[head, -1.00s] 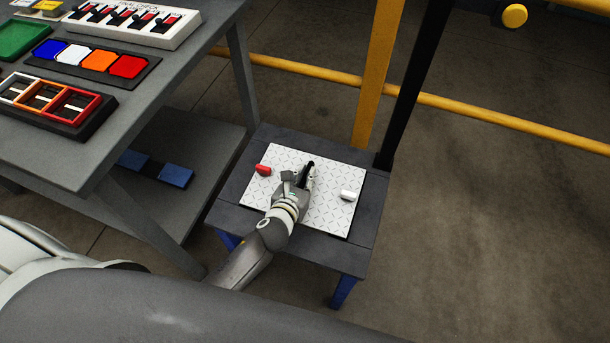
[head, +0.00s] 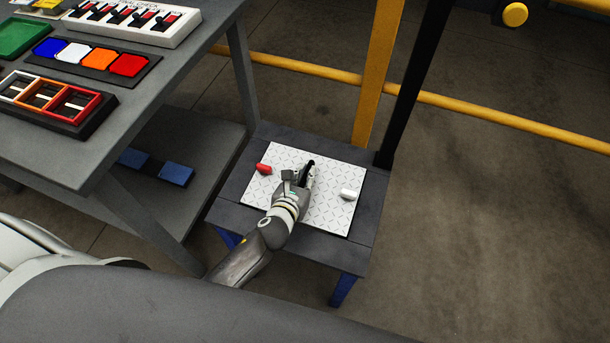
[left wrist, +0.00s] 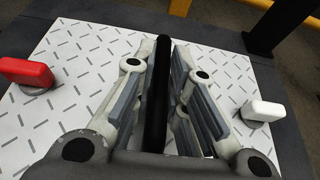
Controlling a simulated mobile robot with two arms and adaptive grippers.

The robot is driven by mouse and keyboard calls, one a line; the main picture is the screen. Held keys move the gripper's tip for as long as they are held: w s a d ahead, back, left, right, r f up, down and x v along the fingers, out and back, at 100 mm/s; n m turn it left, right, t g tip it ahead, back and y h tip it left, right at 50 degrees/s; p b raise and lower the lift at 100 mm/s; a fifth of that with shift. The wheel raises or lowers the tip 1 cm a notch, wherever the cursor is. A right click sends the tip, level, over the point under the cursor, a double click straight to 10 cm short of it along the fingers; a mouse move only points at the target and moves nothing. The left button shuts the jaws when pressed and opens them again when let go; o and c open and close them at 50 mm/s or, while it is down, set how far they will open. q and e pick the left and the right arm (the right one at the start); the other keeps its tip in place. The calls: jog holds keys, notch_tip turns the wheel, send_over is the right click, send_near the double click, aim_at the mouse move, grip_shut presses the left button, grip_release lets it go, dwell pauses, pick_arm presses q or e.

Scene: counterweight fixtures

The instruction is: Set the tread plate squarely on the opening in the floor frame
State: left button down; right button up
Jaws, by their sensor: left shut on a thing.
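The white tread plate (head: 323,208), marked with grey dashes, lies on the dark floor frame (head: 226,198) and covers its middle. Its edges look roughly in line with the frame, with a dark border showing all round. The opening is hidden under it, so I cannot tell how exactly the plate sits. My left gripper (head: 304,175) is over the plate's middle, shut on the black bar handle (left wrist: 158,95), which runs between its fingers in the left wrist view. A red knob (head: 263,169) and a white knob (head: 348,195) stand on the plate either side. My right gripper is not in view.
A grey workbench (head: 165,85) with coloured trays stands at the left, its lower shelf (head: 200,150) close to the frame. A yellow post (head: 377,75) and a black post (head: 415,80) rise behind the frame. Open floor (head: 480,220) lies to the right.

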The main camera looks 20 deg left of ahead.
pick_arm(q)
jog(key=shift+f+b, duration=0.3)
jog(key=shift+f, duration=0.15)
dwell(0.9)
jog(key=c, duration=1.4)
grip_release()
jog(key=shift+o, duration=0.2)
jog(key=shift+f, duration=0.15)
jog(key=v, duration=1.2)
